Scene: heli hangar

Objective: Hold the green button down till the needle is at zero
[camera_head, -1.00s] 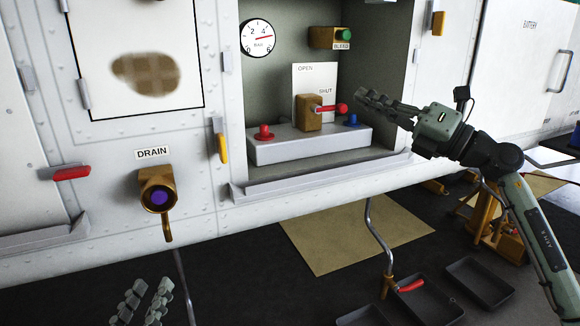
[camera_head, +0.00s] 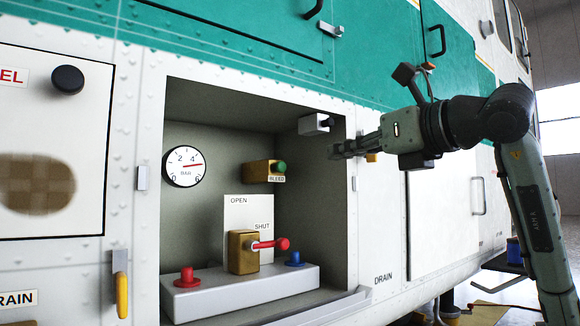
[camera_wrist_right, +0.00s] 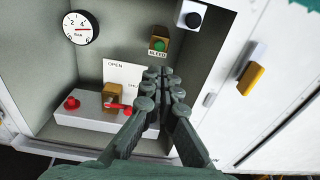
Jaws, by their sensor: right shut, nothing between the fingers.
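The green button (camera_head: 281,167) sits on the right end of a brass box (camera_head: 258,172) labelled BLEED, on the recess's back wall. The round gauge (camera_head: 184,166) has a red needle pointing right, between 4 and 6. My right gripper (camera_head: 334,151) is shut and empty, at the recess's right side, right of and slightly higher than the button in the head view. In the right wrist view its fingers (camera_wrist_right: 159,74) point towards the box, with the green button (camera_wrist_right: 160,44) just beyond the tips; a gap shows. My left gripper is out of view.
Below stand a red-handled lever (camera_head: 270,244) pointing to SHUT, a red knob (camera_head: 187,276) and a blue knob (camera_head: 295,258) on a grey ledge (camera_head: 240,292). A pale box with a dark knob (camera_head: 316,124) is at the recess's upper right. The recess's right edge is near my gripper.

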